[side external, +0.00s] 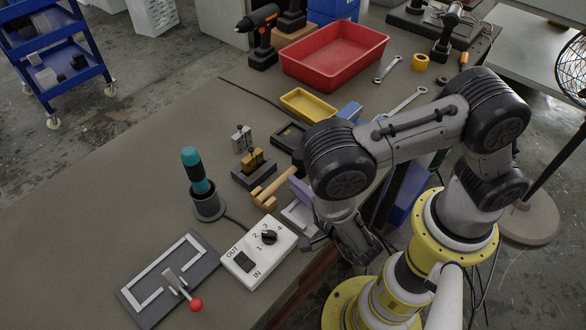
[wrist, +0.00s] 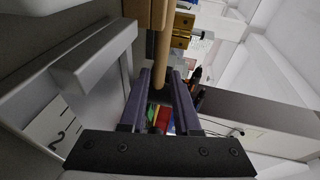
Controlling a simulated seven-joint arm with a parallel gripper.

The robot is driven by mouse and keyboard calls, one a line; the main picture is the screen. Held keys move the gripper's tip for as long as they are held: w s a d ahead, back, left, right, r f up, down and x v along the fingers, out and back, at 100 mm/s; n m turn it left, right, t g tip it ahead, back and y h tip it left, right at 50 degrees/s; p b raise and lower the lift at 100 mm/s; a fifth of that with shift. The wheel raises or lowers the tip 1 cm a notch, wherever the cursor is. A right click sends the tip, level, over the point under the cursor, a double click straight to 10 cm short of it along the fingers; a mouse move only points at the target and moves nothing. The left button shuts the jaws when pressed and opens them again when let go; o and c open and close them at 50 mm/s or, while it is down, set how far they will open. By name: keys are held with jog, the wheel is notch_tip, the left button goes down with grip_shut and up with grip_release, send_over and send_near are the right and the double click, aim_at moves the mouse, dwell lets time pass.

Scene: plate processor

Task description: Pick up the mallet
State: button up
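The mallet (side external: 272,188) is pale wood and lies on the bench, right of the base of the teal-handled tool. In the wrist view its wooden handle (wrist: 161,50) runs down from the top edge toward the gap between my fingers. My gripper (wrist: 160,75) has its two dark purple fingers apart, one on each side of the handle's line. I cannot tell whether the handle is between the fingertips or just beyond them. In the side view my wrist is low at the bench's front edge, and the finger ends are hard to make out.
A white switch box (side external: 258,254) and a grey lever plate (side external: 169,280) with a red knob lie in front of the mallet. A teal-handled tool (side external: 200,184) stands to its left. Behind are a brass part (side external: 252,161), a yellow tray (side external: 309,104) and a red bin (side external: 335,54).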

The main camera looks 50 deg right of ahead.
aim_at(285, 174)
jog(key=shift+x, duration=2.6)
grip_shut()
